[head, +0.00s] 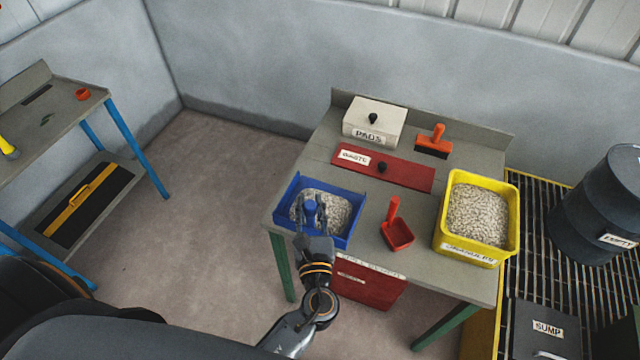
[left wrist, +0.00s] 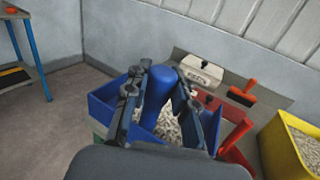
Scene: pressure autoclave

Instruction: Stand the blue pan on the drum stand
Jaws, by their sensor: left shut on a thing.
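The blue pan (head: 354,222) is a square tray holding pale granules, with a blue upright handle (left wrist: 158,92). It is at the front left corner of the grey table (head: 310,163); I cannot tell whether it rests there or is slightly raised. My left gripper (head: 311,207) comes from the front and is shut on the handle, with one finger on each side in the left wrist view (left wrist: 158,82). A dark drum (head: 598,205) stands on a yellow-edged grating (head: 535,205) at the right, which may be the drum stand. My right gripper is not in view.
A yellow bin of granules (head: 510,215), red scoop (head: 397,235), orange-handled brush (head: 434,142), red waste lid (head: 410,175) and pads box (head: 375,122) are on the table. A dark sump box (head: 545,328) occupies the grating's front. Floor left of the table is clear.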

